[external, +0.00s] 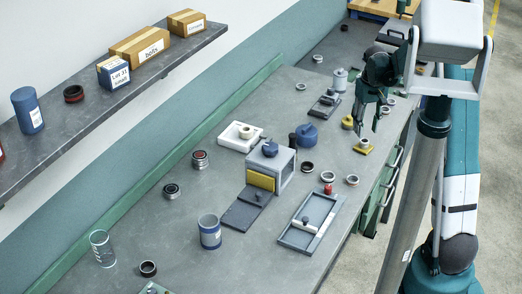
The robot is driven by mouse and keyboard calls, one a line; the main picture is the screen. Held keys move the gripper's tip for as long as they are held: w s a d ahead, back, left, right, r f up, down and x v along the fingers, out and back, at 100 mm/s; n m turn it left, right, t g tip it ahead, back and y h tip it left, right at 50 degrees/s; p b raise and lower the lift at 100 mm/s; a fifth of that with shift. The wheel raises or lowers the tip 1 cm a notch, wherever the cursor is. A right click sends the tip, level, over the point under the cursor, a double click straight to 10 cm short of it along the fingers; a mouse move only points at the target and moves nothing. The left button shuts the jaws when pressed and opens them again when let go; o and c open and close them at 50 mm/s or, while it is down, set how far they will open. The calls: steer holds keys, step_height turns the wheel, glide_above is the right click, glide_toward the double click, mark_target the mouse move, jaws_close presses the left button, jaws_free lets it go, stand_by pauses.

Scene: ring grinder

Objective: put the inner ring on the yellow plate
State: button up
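A small yellow plate (361,150) lies on the workbench at right of centre. A small pale ring (364,142) appears to rest on it; I cannot tell for sure whether this is the inner ring. My gripper (366,128) points down just above this plate and ring, apart from them. Its two dark fingers look spread, with nothing visible between them. Other loose rings include a pale one (352,180) and another pale one (328,176) nearer the front, and one (389,102) right of the gripper.
A grey box (285,170) with a yellow panel stands mid-bench. A grey tray (309,221), blue can (210,232), clear glass (102,248) and blue pot (306,134) are around it. A yellow knobbed piece (347,122) is just left of my gripper. A wall shelf holds boxes.

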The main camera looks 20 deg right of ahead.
mark_target(365, 140)
step_height(365, 140, up, 6)
stand_by(0.4)
steer(key=shift+r, duration=0.1)
stand_by(0.5)
steer(key=s+a+r+t, duration=0.2)
steer(key=s+a+r, duration=0.2)
steer(key=s+r, duration=0.4)
steer(key=s+a+r+t, duration=0.1)
steer(key=s+a+r, duration=0.3)
steer(key=s+r, duration=0.35)
steer(key=s+a+t, duration=0.2)
steer(key=s, duration=0.7)
steer(key=s+a+t, duration=0.2)
steer(key=s+a, duration=0.1)
steer(key=s, duration=0.5)
steer(key=shift+s+a+r, duration=0.2)
steer(key=shift+s+r, duration=0.15)
steer(key=shift+s, duration=0.05)
